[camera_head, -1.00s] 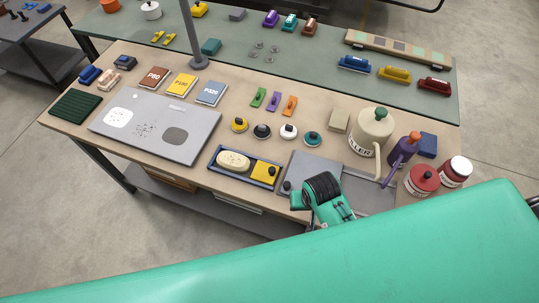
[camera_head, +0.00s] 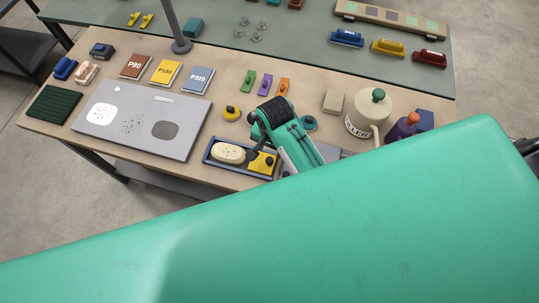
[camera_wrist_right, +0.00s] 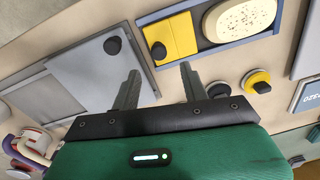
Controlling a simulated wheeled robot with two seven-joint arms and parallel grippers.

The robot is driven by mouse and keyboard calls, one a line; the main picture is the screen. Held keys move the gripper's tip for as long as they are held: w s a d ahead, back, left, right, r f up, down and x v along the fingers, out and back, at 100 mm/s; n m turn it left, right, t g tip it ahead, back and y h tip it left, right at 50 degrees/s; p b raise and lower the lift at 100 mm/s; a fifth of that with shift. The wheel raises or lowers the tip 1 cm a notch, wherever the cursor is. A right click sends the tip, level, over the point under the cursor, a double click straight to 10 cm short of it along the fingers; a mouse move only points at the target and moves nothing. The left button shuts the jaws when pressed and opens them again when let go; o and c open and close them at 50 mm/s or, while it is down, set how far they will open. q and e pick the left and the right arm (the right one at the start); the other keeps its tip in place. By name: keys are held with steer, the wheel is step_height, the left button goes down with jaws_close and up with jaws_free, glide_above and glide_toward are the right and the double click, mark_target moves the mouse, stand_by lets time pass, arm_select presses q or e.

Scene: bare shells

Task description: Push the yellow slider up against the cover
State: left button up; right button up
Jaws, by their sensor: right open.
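The yellow slider (camera_head: 259,168), a flat block with a black knob, lies in a dark blue tray (camera_head: 211,160) beside a speckled cream oval piece (camera_head: 229,153). In the right wrist view the slider (camera_wrist_right: 171,38) shows a thin line across its face, and the cream oval (camera_wrist_right: 241,18) is right of it. I cannot tell for sure which piece is the cover. My right gripper (camera_head: 267,155) is open and empty, just above the slider, partly hiding it in the head view. In the wrist view its fingertips (camera_wrist_right: 159,69) are apart at the slider's near edge; contact cannot be told. My left gripper is not in view.
A grey plate with a black knob (camera_wrist_right: 92,65) lies left of the tray in the wrist view. A grey panel (camera_head: 141,122) lies left of the tray.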

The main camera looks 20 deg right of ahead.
mark_target(270, 160)
step_height(270, 160, down, 5)
steer(key=shift+s+f+p, duration=0.1)
steer(key=shift+f+p, duration=0.05)
steer(key=shift+p, duration=0.4)
steer(key=shift+a+f, duration=0.1)
steer(key=shift+f, duration=0.45)
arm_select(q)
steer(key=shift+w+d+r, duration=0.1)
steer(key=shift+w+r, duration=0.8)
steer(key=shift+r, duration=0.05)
arm_select(e)
jaws_close()
